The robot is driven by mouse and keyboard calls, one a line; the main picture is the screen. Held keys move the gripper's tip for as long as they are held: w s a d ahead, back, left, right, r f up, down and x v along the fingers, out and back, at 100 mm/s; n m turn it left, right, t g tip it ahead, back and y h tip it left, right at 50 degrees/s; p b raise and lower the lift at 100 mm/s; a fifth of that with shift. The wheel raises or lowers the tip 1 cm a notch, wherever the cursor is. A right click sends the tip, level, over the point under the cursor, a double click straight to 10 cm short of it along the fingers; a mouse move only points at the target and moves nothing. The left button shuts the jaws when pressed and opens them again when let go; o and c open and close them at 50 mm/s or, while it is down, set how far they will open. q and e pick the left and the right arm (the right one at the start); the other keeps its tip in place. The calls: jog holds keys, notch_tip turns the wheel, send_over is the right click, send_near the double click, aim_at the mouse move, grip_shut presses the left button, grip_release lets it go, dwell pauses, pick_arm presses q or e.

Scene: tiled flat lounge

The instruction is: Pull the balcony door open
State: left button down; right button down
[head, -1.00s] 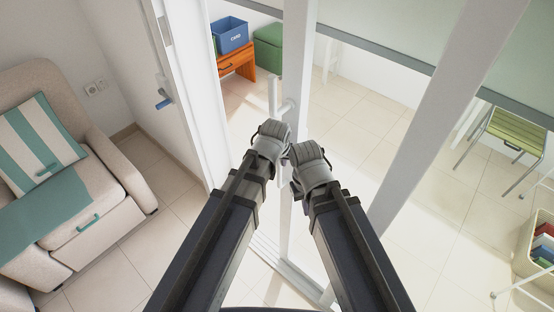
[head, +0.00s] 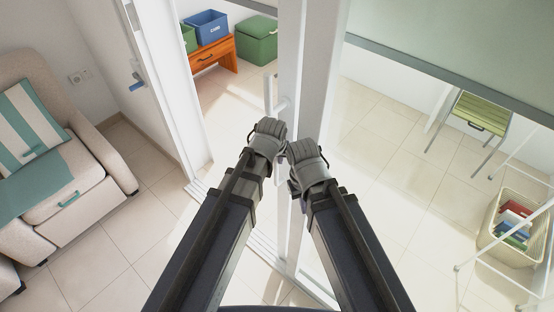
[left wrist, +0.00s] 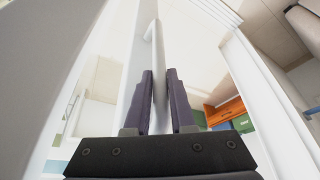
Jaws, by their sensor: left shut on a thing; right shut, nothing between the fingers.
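The balcony door shows in the head view as a white upright frame (head: 295,70) with glass to its right. It stands apart from the white jamb (head: 178,85), leaving a gap. The door's white bar handle (head: 270,92) stands upright on the frame. My left gripper (head: 268,132) is at the handle's lower part, its fingertips hidden in the head view. In the left wrist view my left gripper (left wrist: 160,100) is shut on the bar handle (left wrist: 158,62). My right gripper (head: 303,155) is shut and empty, close beside the left one, in front of the door frame.
A beige armchair (head: 90,165) with a striped cushion stands at the left. Through the gap I see an orange bench (head: 215,50) with boxes and a green box (head: 257,42). A green chair (head: 478,118) and a basket (head: 492,232) stand at the right behind the glass.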

pick_arm(q)
jog(key=shift+w+d, duration=0.1)
jog(key=shift+d, duration=0.1)
jog(key=c, duration=0.8)
grip_release()
jog(key=shift+d, duration=0.1)
jog(key=shift+o, duration=0.2)
jog(key=shift+r, duration=0.1)
jog(key=p+v, duration=0.7)
jog(key=shift+s+r, duration=0.2)
jog(key=shift+s, duration=0.05)
